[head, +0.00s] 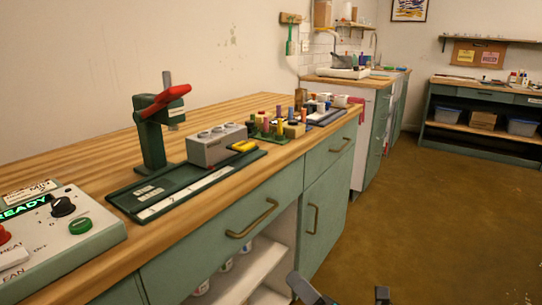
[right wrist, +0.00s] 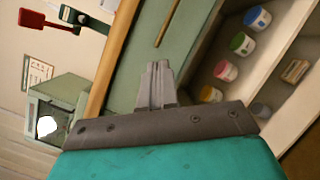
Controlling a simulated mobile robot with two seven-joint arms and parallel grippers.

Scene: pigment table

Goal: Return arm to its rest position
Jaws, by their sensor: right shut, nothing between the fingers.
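My right gripper (right wrist: 157,68) is shut and empty in the right wrist view. Its two grey fingers meet in front of the green cabinet front (right wrist: 205,25), with nothing between them. In the head view only dark grey parts of my arm show at the bottom edge, low in front of the counter and over the floor. My left gripper is in neither view.
The wooden counter (head: 100,151) runs along the left wall. It carries a control box (head: 60,240), a green press with a red lever (head: 155,135), a grey block (head: 215,147) and small coloured pieces. Jars (right wrist: 257,19) stand on open shelves below. Brown floor (head: 440,210) lies clear at right.

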